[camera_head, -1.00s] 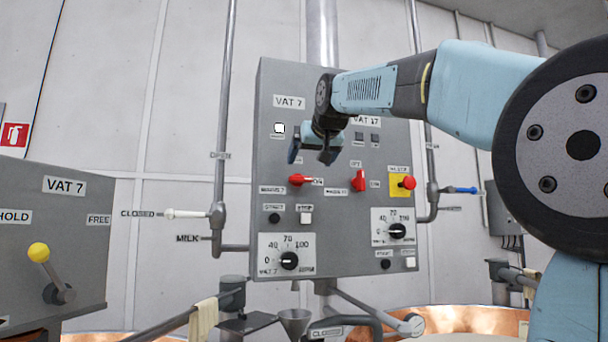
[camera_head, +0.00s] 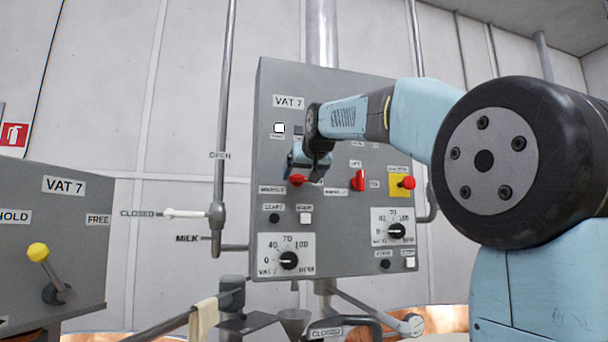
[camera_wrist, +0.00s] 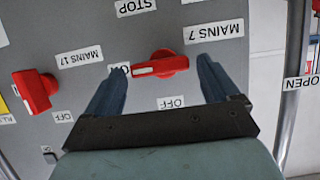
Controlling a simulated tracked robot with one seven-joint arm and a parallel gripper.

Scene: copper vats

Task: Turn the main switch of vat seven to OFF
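The red MAINS 7 switch (camera_head: 297,179) is on the grey panel under the VAT 7 label (camera_head: 289,102). It also shows in the wrist view (camera_wrist: 162,66), upside down, its handle lying sideways with the white mark toward a partly covered label, away from the OFF label (camera_wrist: 171,102). In the head view my gripper (camera_head: 308,165) is in front of the panel at this switch, partly covering it. In the wrist view my gripper (camera_wrist: 161,70) is open, one finger on each side of the handle, with gaps; I cannot tell its depth.
The red MAINS 17 switch (camera_head: 359,180) stands upright close by on the right. Dials (camera_head: 289,260) sit below. A pipe (camera_head: 221,130) runs left of the panel, and a yellow-knobbed lever (camera_head: 38,252) is further left.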

